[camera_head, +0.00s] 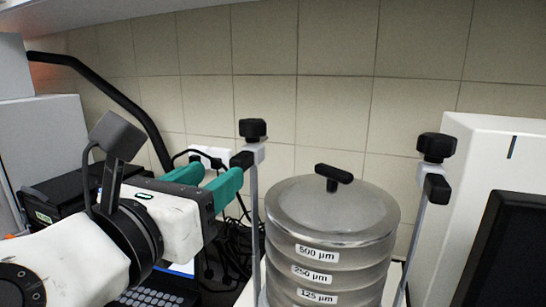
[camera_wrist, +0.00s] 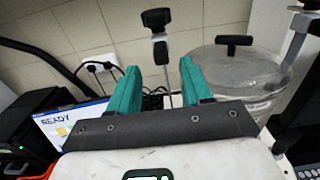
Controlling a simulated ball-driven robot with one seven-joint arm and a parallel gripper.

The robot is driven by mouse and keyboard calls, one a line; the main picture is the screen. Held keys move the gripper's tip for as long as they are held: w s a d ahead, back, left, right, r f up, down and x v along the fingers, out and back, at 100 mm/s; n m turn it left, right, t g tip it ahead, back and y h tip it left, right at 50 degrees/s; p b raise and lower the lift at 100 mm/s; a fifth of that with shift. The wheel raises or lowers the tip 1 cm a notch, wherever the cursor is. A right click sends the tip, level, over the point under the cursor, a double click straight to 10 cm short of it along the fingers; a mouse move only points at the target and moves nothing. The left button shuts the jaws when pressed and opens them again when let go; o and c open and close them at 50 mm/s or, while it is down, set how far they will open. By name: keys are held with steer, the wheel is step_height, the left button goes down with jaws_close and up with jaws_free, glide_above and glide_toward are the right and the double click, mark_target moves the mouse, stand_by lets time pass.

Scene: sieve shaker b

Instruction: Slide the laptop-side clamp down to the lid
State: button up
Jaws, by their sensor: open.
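The laptop-side clamp (camera_head: 256,152) has a black knob, a white block and a black jaw. It sits high on the left rod (camera_head: 254,215), above the level of the lid (camera_head: 325,205) of the sieve stack. The clear lid has a black handle and lies on the stack. My gripper (camera_head: 217,172) has teal fingers and is open and empty, left of the clamp and slightly lower. In the wrist view, the clamp (camera_wrist: 160,47) appears beyond and between the fingertips (camera_wrist: 160,70). I cannot tell that any finger touches it.
A second clamp (camera_head: 437,165) sits high on the right rod. Sieves labelled 500, 250 and 125 µm (camera_head: 318,276) stand between the rods. A laptop (camera_wrist: 75,122) reading READY is at left, with cables and a wall socket (camera_wrist: 101,67) behind. A dark screen (camera_head: 510,255) stands at right.

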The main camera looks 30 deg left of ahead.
mark_target(245, 152)
steer(key=p+x, duration=0.1)
steer(key=x, duration=0.9)
steer(key=shift+d+p, duration=0.1)
steer(key=shift+p, duration=0.25)
jaws_close()
steer(key=shift+f, duration=0.1)
